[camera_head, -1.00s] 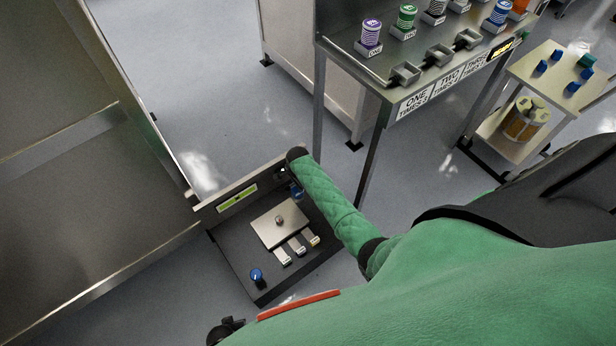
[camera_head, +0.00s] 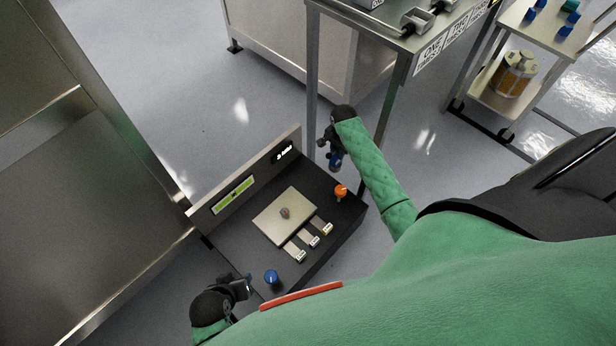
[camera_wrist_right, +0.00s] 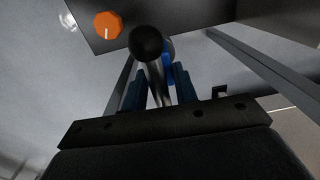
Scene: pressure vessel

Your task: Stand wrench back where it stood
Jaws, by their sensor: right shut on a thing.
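My right gripper (camera_head: 335,158) is beside the right end of the black control box, above the floor. In the right wrist view its blue fingers (camera_wrist_right: 156,85) are shut on a metal rod with a dark round end (camera_wrist_right: 147,43), which I take for the wrench. The rod points away from the palm, and its far part is hidden behind the round end. In the head view the wrench is too small to make out. My left gripper (camera_head: 242,288) is near the blue knob (camera_head: 271,277); its finger opening is unclear.
The black control box (camera_head: 330,240) carries a pale plate (camera_head: 275,226), several labelled tabs and an orange knob (camera_head: 341,191), which also shows in the right wrist view (camera_wrist_right: 108,26). A metal table (camera_head: 400,35) stands behind my right gripper. A cart (camera_head: 490,90) is farther right.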

